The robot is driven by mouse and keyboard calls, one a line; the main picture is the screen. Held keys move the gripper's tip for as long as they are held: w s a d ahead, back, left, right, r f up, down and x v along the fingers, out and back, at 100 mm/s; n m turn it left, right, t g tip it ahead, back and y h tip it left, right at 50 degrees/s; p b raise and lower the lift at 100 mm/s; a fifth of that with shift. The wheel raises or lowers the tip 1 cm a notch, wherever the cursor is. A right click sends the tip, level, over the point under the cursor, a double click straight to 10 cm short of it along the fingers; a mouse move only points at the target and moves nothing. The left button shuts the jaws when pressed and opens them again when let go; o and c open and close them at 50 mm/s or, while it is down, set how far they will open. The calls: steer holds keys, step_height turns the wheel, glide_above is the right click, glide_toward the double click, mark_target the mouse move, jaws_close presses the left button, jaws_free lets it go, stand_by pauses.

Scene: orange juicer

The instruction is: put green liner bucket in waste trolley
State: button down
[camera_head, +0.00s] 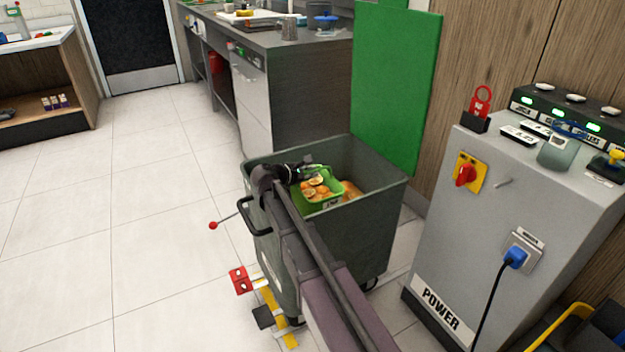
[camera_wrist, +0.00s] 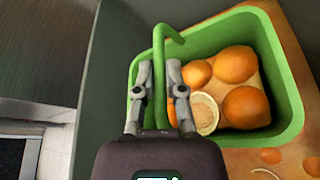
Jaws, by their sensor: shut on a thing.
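The green liner bucket (camera_head: 316,208) holds orange halves and whole oranges. It is inside the open top of the dark grey waste trolley (camera_head: 372,225), below the rim. The bucket (camera_wrist: 291,92) fills the right of the wrist view, with its green handle (camera_wrist: 158,62) raised at its left side. My gripper (camera_head: 312,171) reaches over the trolley's near left rim. In the wrist view my gripper (camera_wrist: 162,78) is shut on the handle. An orange-brown layer with peel bits (camera_wrist: 280,165) lies beneath the bucket; whether the bucket touches it is unclear.
A grey power cabinet (camera_head: 480,215) with a red switch and blue plug stands right of the trolley. A green panel (camera_head: 393,85) is behind it. A counter (camera_head: 290,50) runs at the back. A red-knobbed lever (camera_head: 213,225) juts left. The tiled floor at left is clear.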

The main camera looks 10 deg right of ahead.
steer(key=shift+f+b, duration=0.35)
steer(key=shift+f, duration=0.25)
steer(key=shift+f+b, duration=0.6)
steer(key=c, duration=0.7)
jaws_free()
steer(key=shift+r, duration=0.15)
steer(key=shift+r+p, duration=0.6)
steer(key=shift+p, duration=0.15)
steer(key=shift+p+v, duration=1.85)
steer(key=shift+v, duration=4.15)
steer(key=shift+f, duration=0.1)
